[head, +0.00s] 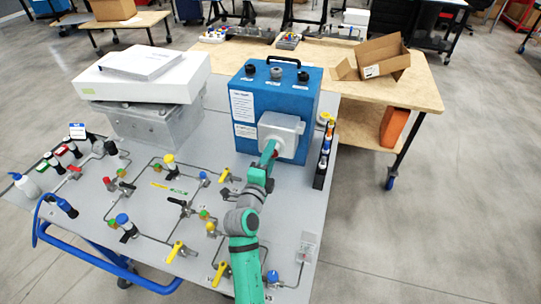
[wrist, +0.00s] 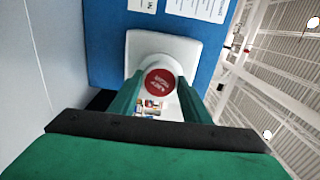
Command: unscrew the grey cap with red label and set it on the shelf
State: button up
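The grey cap with the red label (wrist: 160,82) faces my wrist camera, on the white-grey housing (wrist: 136,46) fixed to the blue analyser box (wrist: 107,28). My gripper's green fingers (wrist: 160,95) lie on its left and right sides, with no clear gap showing. I cannot tell whether they press on it. In the head view my gripper (head: 268,154) reaches up to the housing (head: 283,132) on the front of the blue box (head: 262,97), and the cap is hidden there. The shelf cannot be made out with certainty.
A black rack of small bottles (head: 323,157) stands right of the box. A grey metal block under white boxes (head: 140,75) stands at left. Pipes with yellow and blue valves cover the grey panel (head: 150,200). A wooden table (head: 420,90) with an open carton (head: 380,58) stands behind.

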jog(key=n, duration=1.4)
jog(key=shift+f, duration=0.35)
jog(key=n, duration=1)
jog(key=shift+s, duration=0.1)
